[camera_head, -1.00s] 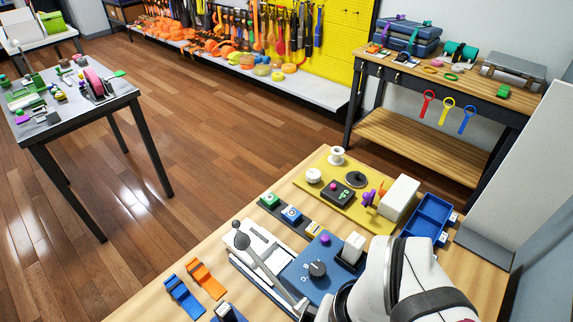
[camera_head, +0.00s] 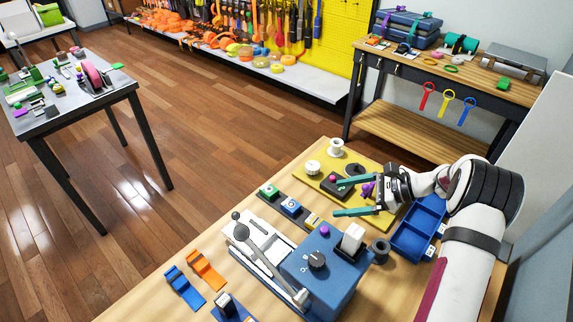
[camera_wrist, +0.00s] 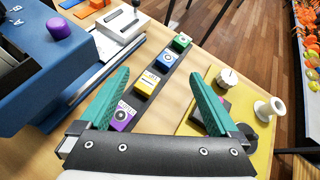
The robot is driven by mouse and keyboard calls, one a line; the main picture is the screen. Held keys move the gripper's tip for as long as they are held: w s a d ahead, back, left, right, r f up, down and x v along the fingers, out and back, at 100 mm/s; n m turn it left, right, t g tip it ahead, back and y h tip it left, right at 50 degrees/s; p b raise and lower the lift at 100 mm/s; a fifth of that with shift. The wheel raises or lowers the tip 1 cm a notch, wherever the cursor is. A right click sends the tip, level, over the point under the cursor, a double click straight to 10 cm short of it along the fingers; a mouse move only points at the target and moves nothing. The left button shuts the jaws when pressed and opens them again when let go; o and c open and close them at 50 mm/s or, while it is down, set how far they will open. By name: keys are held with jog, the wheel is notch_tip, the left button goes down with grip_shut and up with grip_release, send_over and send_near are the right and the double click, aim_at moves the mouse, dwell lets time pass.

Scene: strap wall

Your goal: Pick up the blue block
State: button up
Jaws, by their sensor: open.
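The blue block (camera_head: 291,207) has a pale top with a round mark. It sits in a row on a dark strip, between a green block (camera_head: 269,193) and a yellow block (camera_head: 312,219). In the wrist view the blue block (camera_wrist: 168,61) lies beyond the fingertips, between the yellow block (camera_wrist: 148,83) and the green block (camera_wrist: 182,41). A purple-sided block (camera_wrist: 124,117) is at the near end, partly behind the left finger. My gripper (camera_head: 338,198) is open and empty, its teal fingers pointing left, right of the blue block. Its fingers (camera_wrist: 160,76) are well apart in the wrist view.
A blue machine (camera_head: 325,265) with a knob and a long lever (camera_head: 262,258) stands close in front of the strip. A yellow board (camera_head: 372,212) with a spool (camera_head: 336,148) lies behind, and a blue tray (camera_head: 417,229) right. Bare wood lies left of the strip.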

aim_at(298, 207)
jog(key=f+m, duration=0.1)
jog(key=f, duration=0.1)
jog(key=d+f+m+t+y, duration=0.1)
jog(key=w+d+f, duration=0.1)
jog(key=f, duration=0.1)
jog(key=shift+f+m+t, duration=0.3)
jog(key=shift+f+m, duration=0.05)
jog(key=shift+m, duration=0.05)
jog(key=x, duration=1.5)
jog(key=shift+s+a+r, duration=0.15)
jog(key=shift+r, duration=0.1)
grip_shut()
